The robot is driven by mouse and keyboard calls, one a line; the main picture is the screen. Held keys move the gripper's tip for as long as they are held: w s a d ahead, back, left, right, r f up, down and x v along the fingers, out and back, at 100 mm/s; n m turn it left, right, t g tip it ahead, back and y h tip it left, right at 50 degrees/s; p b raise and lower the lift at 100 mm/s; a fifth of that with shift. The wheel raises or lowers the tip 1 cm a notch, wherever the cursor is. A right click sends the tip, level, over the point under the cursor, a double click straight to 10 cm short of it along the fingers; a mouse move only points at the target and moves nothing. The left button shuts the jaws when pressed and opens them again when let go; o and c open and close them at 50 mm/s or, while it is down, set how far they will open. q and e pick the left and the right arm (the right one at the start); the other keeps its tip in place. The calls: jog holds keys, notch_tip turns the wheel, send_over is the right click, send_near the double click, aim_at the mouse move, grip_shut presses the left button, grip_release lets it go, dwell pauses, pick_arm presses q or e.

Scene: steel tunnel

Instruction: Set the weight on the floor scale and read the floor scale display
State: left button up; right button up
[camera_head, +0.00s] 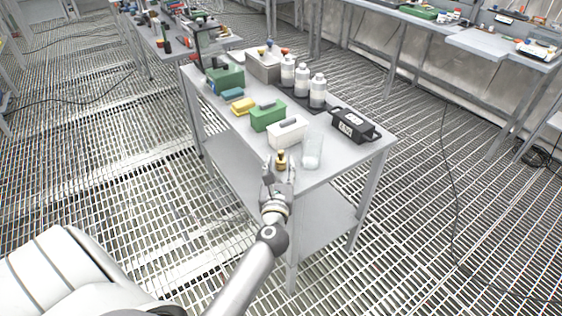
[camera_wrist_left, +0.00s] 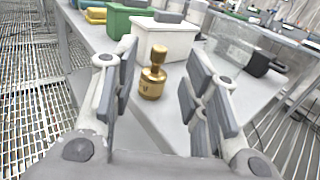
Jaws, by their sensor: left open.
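The weight is a small brass piece with a knob on top. It stands upright near the front edge of the grey table, and in the left wrist view the weight (camera_wrist_left: 152,78) sits ahead of and between my open fingers. It also shows in the head view (camera_head: 281,159), just beyond the fingertips. My left gripper (camera_head: 278,174) is open and empty at the table's near corner; its two padded fingers show in the left wrist view (camera_wrist_left: 160,100). I cannot pick out a floor scale or its display. My right gripper is not in view.
On the table (camera_head: 345,158) a white box (camera_head: 286,134), a green box (camera_head: 268,117) and a clear container (camera_head: 312,152) stand close behind and beside the weight. A black case (camera_head: 354,127) and white bottles (camera_head: 302,80) stand farther back. Grated floor is open around the table.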

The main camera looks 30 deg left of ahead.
aim_at(281, 155)
pick_arm(q)
jog(key=shift+x, duration=3.2)
jog(key=shift+s, duration=0.1)
jog(key=shift+c, duration=0.4)
grip_shut()
